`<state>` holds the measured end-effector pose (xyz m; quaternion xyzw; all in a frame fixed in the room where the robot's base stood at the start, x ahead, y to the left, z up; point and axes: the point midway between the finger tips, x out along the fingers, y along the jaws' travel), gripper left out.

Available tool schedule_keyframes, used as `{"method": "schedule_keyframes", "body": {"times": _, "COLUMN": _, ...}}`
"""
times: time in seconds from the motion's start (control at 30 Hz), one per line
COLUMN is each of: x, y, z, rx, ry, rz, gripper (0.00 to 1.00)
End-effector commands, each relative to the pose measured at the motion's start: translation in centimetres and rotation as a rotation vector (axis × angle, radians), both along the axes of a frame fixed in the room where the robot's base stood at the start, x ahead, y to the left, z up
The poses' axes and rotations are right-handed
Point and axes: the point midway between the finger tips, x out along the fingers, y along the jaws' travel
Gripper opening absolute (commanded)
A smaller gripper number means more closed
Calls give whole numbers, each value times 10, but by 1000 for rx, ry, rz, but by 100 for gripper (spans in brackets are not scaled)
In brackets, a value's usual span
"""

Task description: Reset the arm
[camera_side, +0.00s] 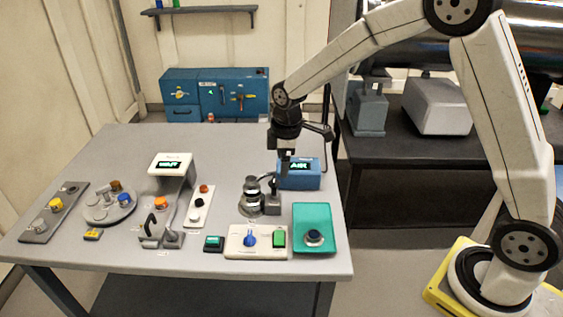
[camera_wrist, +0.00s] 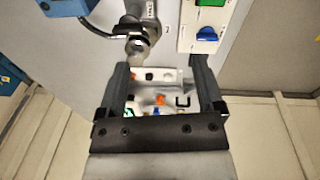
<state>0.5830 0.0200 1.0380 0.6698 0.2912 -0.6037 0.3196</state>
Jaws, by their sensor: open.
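My arm comes in from the right in the side view, and my gripper (camera_side: 286,170) hangs pointing down over the back right part of the grey table (camera_side: 130,150). It is beside the blue box with a green display (camera_side: 300,176) and above the round metal stage (camera_side: 252,200). In the wrist view the two fingers of my gripper (camera_wrist: 165,85) are spread apart, with nothing held between them. The fingertips appear clear of the things on the table. The exact gap to the blue box cannot be told.
At the table's front right are a white panel with a blue knob and green block (camera_side: 258,242) and a teal tray (camera_side: 325,215). Further left stand a white display stand (camera_side: 170,163), a round tray (camera_side: 95,212) and a grey strip (camera_side: 38,232). The table's back left is clear.

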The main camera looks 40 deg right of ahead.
Motion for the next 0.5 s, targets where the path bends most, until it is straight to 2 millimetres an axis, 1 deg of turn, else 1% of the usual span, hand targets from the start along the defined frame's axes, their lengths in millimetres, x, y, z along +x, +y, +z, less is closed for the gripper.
{"method": "schedule_keyframes", "body": {"times": 0.03, "x": -12, "y": -2, "z": 3, "rx": 5, "ry": -8, "rz": -52, "gripper": 86}}
{"method": "schedule_keyframes", "body": {"times": 0.2, "x": -49, "y": -8, "z": 6, "rx": 29, "ry": -36, "rz": -241, "gripper": 86}}
{"method": "schedule_keyframes", "body": {"times": 0.37, "x": -87, "y": -12, "z": 6, "rx": 55, "ry": -61, "rz": -420, "gripper": 86}}
{"method": "schedule_keyframes", "body": {"times": 0.5, "x": -121, "y": -15, "z": 5, "rx": 82, "ry": -82, "rz": -574, "gripper": 86}}
